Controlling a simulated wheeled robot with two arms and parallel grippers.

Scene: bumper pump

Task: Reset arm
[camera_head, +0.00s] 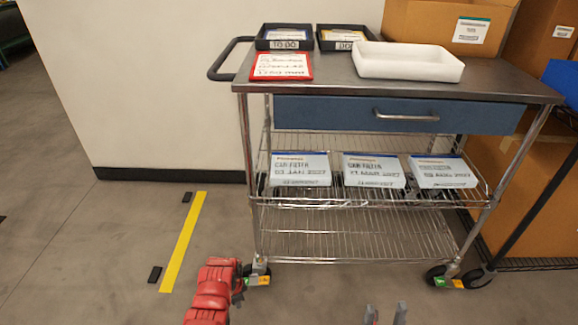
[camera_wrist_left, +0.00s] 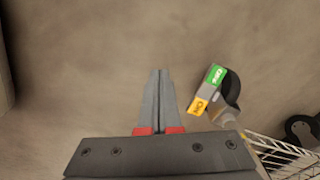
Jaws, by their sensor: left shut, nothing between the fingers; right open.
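My left arm (camera_head: 210,292) is red and comes in at the bottom of the head view, left of the cart's front left wheel. In the left wrist view my left gripper (camera_wrist_left: 159,78) is shut and empty, with its fingertips together above bare floor. A cart wheel with a green and orange brake tag (camera_wrist_left: 207,90) is to the right of the fingers. My right gripper (camera_head: 385,314) shows only as two grey fingertips at the bottom edge of the head view. They are apart with nothing between them. The rest of my right arm is out of view.
A metal cart (camera_head: 518,83) with a blue drawer (camera_head: 340,112) stands ahead. On top are two black trays, a red-framed sign (camera_head: 281,66) and a white tray (camera_head: 408,66). White boxes (camera_head: 300,168) sit on its wire shelf.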

